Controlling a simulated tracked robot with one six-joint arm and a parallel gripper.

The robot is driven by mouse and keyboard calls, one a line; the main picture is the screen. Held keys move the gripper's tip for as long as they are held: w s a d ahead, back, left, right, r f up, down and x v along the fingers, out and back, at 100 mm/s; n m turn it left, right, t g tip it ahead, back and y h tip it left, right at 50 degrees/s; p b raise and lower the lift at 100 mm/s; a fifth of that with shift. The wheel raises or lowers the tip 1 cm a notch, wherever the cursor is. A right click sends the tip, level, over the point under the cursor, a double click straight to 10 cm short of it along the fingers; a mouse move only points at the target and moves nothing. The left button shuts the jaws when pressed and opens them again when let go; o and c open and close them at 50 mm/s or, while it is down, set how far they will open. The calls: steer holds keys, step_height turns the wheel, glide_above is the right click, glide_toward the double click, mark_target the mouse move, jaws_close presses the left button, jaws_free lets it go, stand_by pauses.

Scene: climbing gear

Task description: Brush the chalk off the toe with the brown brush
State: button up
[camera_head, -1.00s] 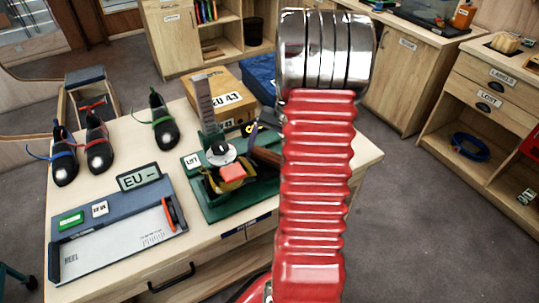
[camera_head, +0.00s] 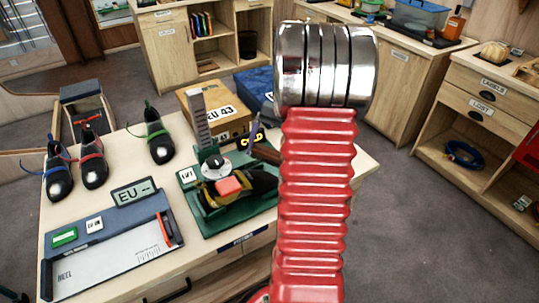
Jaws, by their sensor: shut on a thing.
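A black and yellow climbing shoe (camera_head: 256,184) lies on the green stand (camera_head: 232,222), with a pinkish block (camera_head: 228,187) over it. Its right end is partly hidden behind my red arm. I cannot make out chalk on it. Part of a brown thing (camera_head: 266,153), possibly the brush, shows just left of my arm behind the stand; the rest is hidden. Three dark shoes stand at the left, with blue (camera_head: 59,175), red (camera_head: 94,160) and green (camera_head: 158,140) laces.
A blue-grey measuring tray (camera_head: 52,272) with an EU display (camera_head: 134,192) sits at the table's front left. A brown EU 43 box (camera_head: 208,100) and a blue box (camera_head: 262,88) stand behind. Bare tabletop (camera_head: 135,165) lies between the shoes and stand.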

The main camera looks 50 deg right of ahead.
steer(key=shift+v, duration=1.5)
